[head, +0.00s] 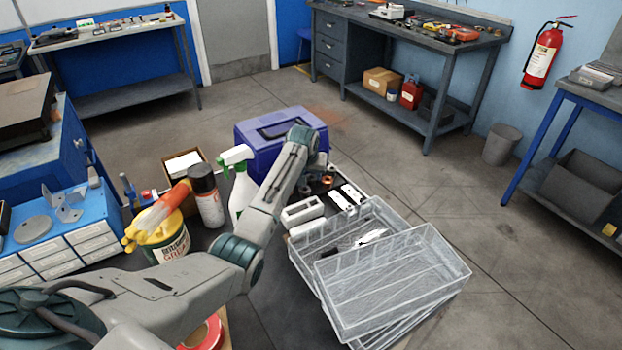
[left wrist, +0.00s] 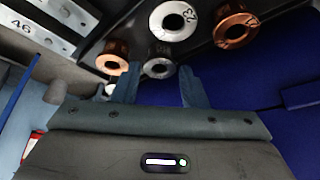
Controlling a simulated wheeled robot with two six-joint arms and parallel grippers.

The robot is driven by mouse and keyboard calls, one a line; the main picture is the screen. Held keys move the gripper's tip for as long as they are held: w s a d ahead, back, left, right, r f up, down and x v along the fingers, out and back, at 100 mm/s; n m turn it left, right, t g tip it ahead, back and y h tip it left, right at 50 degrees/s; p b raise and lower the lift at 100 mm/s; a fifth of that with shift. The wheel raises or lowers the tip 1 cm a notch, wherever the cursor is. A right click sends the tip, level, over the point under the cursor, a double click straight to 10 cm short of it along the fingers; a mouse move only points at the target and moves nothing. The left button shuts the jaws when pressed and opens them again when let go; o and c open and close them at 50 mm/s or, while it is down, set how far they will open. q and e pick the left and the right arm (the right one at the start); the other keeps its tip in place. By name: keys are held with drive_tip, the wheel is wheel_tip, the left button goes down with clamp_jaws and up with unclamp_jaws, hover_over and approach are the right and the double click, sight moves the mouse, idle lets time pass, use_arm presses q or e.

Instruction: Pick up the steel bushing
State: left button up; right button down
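In the left wrist view, a small silver-grey bushing (left wrist: 159,67) shows just past my left gripper (left wrist: 159,82), in line with the gap between its two fingers. The fingers are apart, and I see nothing clamped between them. I cannot tell whether the tips reach beside the bushing. A larger silver-grey bushing (left wrist: 172,20), marked with a number, lies beyond it. Copper-coloured bushings flank them, a small one (left wrist: 113,58) at left and a larger one (left wrist: 236,30) at right. In the head view, my left gripper (head: 318,166) is partly hidden by its wrist. My right gripper is out of view.
A blue toolbox (head: 262,150) stands close beside my left wrist. A spray bottle (head: 240,182), a can (head: 206,196) and a glue tub (head: 166,243) stand left of my arm. A white block (head: 302,211) lies near.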

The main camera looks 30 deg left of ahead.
use_arm(q)
drive_tip(key=shift+x, duration=1)
drive_tip(key=c, duration=0.6)
drive_tip(key=shift+c, duration=0.3)
drive_tip(key=shift+r, duration=0.1)
